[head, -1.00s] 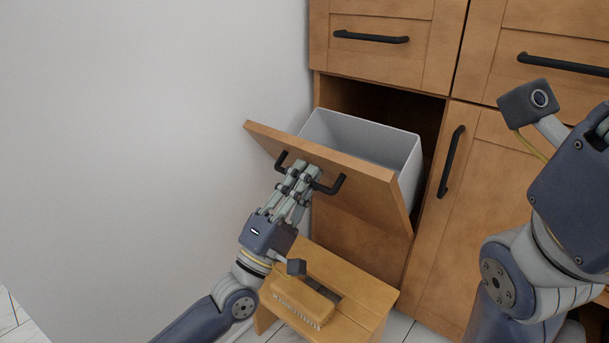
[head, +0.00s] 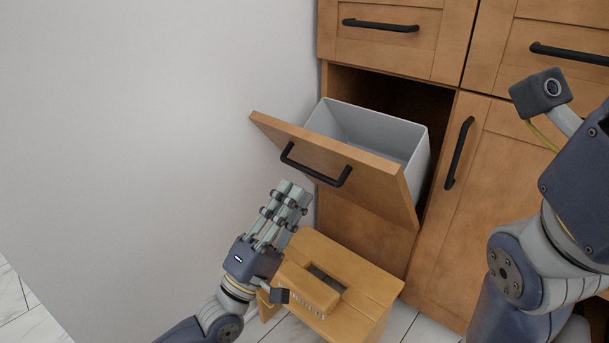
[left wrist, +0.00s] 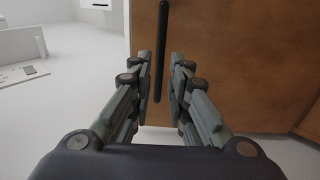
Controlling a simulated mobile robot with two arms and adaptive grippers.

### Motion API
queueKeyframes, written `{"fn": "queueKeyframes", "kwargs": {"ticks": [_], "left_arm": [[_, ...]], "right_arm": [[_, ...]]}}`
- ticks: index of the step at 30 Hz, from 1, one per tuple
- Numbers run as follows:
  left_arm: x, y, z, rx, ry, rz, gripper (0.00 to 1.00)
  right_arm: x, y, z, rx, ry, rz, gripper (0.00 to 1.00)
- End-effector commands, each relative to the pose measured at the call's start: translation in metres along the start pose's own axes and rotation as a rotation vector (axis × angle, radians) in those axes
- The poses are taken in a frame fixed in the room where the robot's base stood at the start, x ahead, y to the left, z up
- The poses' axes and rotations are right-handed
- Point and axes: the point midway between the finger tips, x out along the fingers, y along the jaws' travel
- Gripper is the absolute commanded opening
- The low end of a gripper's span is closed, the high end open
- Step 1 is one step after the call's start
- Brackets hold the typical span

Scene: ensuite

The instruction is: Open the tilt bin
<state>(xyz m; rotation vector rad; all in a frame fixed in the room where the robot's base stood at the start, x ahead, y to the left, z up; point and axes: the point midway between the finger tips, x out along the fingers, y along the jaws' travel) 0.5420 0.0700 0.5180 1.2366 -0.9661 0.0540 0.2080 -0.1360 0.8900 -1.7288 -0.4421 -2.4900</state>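The tilt bin's wooden front (head: 375,187) is tipped outward at the top, away from the cabinet. A grey bin liner (head: 416,160) shows behind it, and it looks empty as far as I can see. The black bar handle (head: 312,172) is on the front's outer face and also shows in the left wrist view (left wrist: 161,60). My left gripper (head: 294,190) is just below and in front of the handle, apart from it. In the left wrist view its fingers (left wrist: 160,82) are spread with a gap between them and nothing held. My right gripper is out of view; only my right arm shows.
A small wooden stool (head: 368,293) stands below the bin, with a wooden brush (head: 308,290) on it, close under my left gripper. A plain wall (head: 170,130) is at the left. Drawers with black handles (head: 380,25) are above, and a cabinet door (head: 478,200) is at the right.

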Motion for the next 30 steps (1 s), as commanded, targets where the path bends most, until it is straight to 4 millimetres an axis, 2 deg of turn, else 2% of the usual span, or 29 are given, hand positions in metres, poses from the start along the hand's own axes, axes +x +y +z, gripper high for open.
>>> {"fn": "queueKeyframes", "kwargs": {"ticks": [3, 10, 25, 30], "left_arm": [[-0.024, -0.001, 0.0, 0.001, 0.0, -0.004, 0.17], [-0.047, 0.0, 0.0, 0.0, 0.0, 0.0, 0.17], [-0.049, 0.001, 0.0, -0.001, 0.0, 0.002, 0.17], [-0.037, 0.015, 0.0, 0.0, 0.0, 0.002, 0.17]], "right_arm": [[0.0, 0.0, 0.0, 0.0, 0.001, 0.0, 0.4], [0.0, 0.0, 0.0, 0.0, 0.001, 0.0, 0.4], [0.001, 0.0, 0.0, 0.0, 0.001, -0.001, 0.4], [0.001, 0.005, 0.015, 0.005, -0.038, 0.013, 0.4]]}}
